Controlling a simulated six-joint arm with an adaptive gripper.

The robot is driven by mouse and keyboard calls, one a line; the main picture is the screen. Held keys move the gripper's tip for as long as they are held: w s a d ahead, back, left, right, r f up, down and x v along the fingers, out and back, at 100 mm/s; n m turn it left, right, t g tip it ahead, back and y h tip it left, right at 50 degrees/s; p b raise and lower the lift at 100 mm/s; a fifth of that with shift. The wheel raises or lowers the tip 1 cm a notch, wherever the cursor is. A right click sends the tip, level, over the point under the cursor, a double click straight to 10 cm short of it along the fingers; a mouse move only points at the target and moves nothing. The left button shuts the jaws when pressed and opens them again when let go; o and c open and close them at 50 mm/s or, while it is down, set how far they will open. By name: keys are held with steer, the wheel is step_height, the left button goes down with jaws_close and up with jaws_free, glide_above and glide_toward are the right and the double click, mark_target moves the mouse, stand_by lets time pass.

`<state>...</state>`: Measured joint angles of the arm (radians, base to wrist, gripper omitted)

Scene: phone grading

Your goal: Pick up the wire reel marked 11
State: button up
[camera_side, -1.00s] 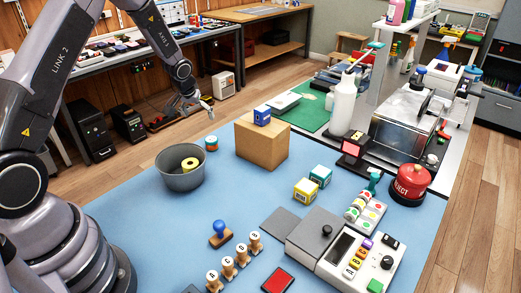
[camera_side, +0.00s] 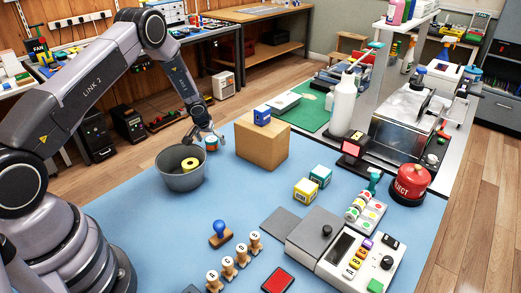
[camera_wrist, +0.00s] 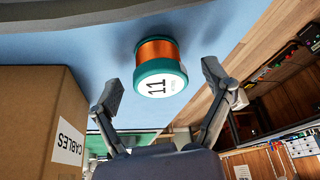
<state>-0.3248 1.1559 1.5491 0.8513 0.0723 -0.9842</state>
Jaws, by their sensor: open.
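The wire reel marked 11 (camera_wrist: 160,70) has teal flanges, copper-coloured winding and a white label. It stands on the blue mat (camera_side: 140,218) between the grey bin and the cardboard box. In the side view the reel (camera_side: 211,143) is partly covered by my fingers. My gripper (camera_side: 206,137) is at the reel, just above it in the side view. In the wrist view my gripper (camera_wrist: 164,88) is open, with one finger to each side of the reel's labelled end. I cannot tell whether a finger touches it.
A grey bin (camera_side: 181,181) holding a yellow reel (camera_side: 190,165) stands close to the left of my gripper. A cardboard box (camera_side: 262,147) with a blue block (camera_side: 262,115) on top stands close to its right. The mat in front is clear as far as the stamps (camera_side: 228,263).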

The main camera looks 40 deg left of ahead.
steer(key=shift+f, duration=0.15)
steer(key=c, duration=1.2)
